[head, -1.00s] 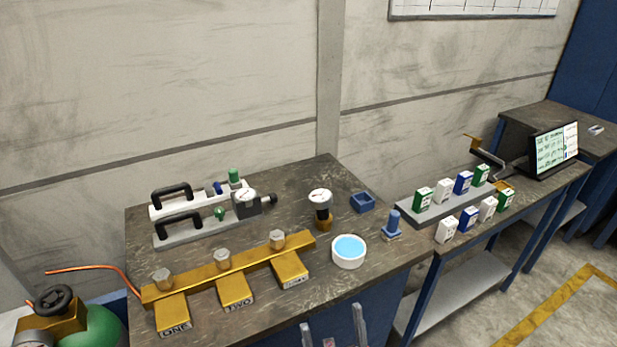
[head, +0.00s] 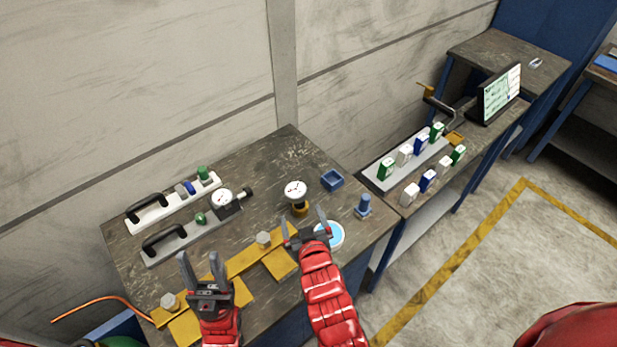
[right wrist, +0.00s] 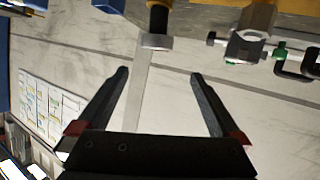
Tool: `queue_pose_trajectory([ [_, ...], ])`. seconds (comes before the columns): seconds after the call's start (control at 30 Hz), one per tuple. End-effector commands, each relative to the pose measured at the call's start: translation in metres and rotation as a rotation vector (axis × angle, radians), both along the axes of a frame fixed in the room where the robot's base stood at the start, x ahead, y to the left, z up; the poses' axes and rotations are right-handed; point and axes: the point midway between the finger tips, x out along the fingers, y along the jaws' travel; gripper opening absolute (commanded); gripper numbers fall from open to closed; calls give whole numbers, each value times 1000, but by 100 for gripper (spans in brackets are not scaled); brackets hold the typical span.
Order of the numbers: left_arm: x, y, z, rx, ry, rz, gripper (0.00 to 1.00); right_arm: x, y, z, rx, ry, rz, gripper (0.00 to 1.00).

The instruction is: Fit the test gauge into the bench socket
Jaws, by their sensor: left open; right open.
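A gauge (head: 295,189) with a round white dial and dark body stands upright on a brass-coloured base (head: 300,210) in the head view. I take it for the test gauge; I cannot tell whether its base is the bench socket. It shows upside down in the right wrist view (right wrist: 157,28). A second dial (head: 221,197) sits on a grey block with a green knob. My right gripper (head: 304,223) is open and empty, just in front of the gauge, apart from it. My left gripper (head: 200,263) is open and empty over the front left of the bench.
A brass manifold (head: 247,262) with grey hex fittings runs along the bench front, partly hidden by my arms. A white bowl (head: 338,236) of blue liquid, a blue post (head: 363,206) and a blue tray (head: 332,180) stand right. Handled bars (head: 160,212) lie left. A wall is behind.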

Motion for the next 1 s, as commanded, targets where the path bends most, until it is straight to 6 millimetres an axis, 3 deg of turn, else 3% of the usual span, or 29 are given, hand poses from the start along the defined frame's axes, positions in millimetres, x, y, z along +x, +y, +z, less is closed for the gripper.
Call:
queue_pose_trajectory([
  [0.17,0,0,-1,0,1,0,50,9,0,-9,-7,38,-11,100],
  [0.6,0,0,-15,0,0,0,50,93,12,-44,-8,35,-9,100],
  [1.0,0,0,-18,0,0,0,50,117,15,-55,-7,34,-8,100],
])
